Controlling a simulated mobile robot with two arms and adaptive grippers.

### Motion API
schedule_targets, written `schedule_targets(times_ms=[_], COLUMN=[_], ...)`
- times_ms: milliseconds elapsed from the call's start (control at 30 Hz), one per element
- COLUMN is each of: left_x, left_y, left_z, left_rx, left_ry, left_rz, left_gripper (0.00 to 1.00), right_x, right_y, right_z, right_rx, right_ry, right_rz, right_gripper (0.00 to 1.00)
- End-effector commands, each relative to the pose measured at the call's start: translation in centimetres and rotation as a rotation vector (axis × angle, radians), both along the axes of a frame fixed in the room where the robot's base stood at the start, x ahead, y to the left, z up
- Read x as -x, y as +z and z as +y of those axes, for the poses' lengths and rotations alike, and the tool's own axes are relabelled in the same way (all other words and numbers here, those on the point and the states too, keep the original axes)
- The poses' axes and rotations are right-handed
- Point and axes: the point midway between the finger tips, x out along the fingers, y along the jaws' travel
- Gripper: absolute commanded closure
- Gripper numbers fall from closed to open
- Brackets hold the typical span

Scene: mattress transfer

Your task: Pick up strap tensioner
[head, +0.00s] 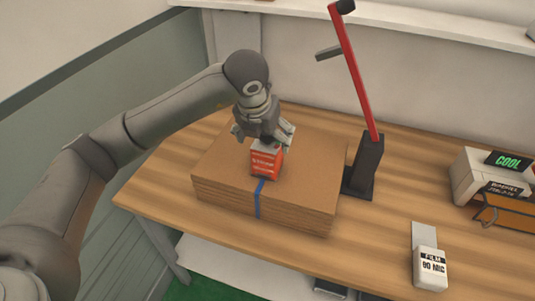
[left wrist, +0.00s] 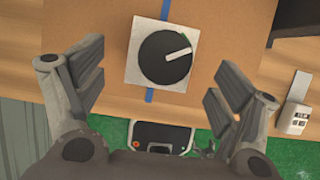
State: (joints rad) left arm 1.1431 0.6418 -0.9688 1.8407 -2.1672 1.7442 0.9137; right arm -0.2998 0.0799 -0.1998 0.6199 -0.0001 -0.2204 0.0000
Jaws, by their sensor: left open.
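The strap tensioner (head: 265,161) looks like a small red box with white lettering. It sits upright on a stack of brown cardboard sheets (head: 310,180), over a blue strap (head: 259,198). In the left wrist view its pale square top with a round black dial (left wrist: 165,58) faces me. My left gripper (head: 265,138) is directly above it, pointing down. In the left wrist view the fingers (left wrist: 160,85) are spread wide, one on each side, apart from the tensioner. My right gripper is in neither view.
The cardboard stack lies on a wooden table (head: 160,195). A dark post with a red arm (head: 358,85) stands right behind the stack. A white film device (head: 430,268) is at the front right. A machine labelled COOL (head: 480,178) stands at the right.

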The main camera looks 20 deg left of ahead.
Motion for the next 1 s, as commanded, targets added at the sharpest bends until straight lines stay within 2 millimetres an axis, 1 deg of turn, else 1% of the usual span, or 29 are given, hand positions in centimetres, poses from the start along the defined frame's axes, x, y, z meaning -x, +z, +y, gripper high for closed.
schedule_targets(times_ms=[167, 333, 400, 500, 600, 767, 867, 1000], left_x=[-0.4, -1.1, -1.5, -1.9, -2.1, -2.0, -2.0, -2.0], left_y=[-1.0, -3.0, -4.1, -5.0, -5.3, -5.4, -5.4, -5.3], left_z=[0.0, 0.0, 0.0, -0.1, -0.1, -0.1, -0.1, -0.1], left_rx=[0.0, 0.001, 0.001, 0.001, 0.002, 0.002, 0.002, 0.002], left_ry=[-0.001, 0.0, 0.0, -0.002, -0.002, -0.003, -0.002, -0.002], left_rz=[0.003, 0.004, 0.004, 0.002, -0.001, -0.001, -0.001, -0.001], left_gripper=[0.12, 0.12, 0.12, 0.12, 0.12, 0.12, 0.24, 0.42], right_x=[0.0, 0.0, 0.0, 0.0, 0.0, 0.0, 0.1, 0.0], right_y=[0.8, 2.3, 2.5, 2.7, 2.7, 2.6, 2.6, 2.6], right_z=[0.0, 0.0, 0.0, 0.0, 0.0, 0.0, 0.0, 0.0], right_rx=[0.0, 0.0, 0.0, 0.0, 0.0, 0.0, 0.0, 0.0], right_ry=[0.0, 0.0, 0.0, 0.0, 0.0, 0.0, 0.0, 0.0], right_rz=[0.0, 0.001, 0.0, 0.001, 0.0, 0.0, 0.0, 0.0], right_gripper=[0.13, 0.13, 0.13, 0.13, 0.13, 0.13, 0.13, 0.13])
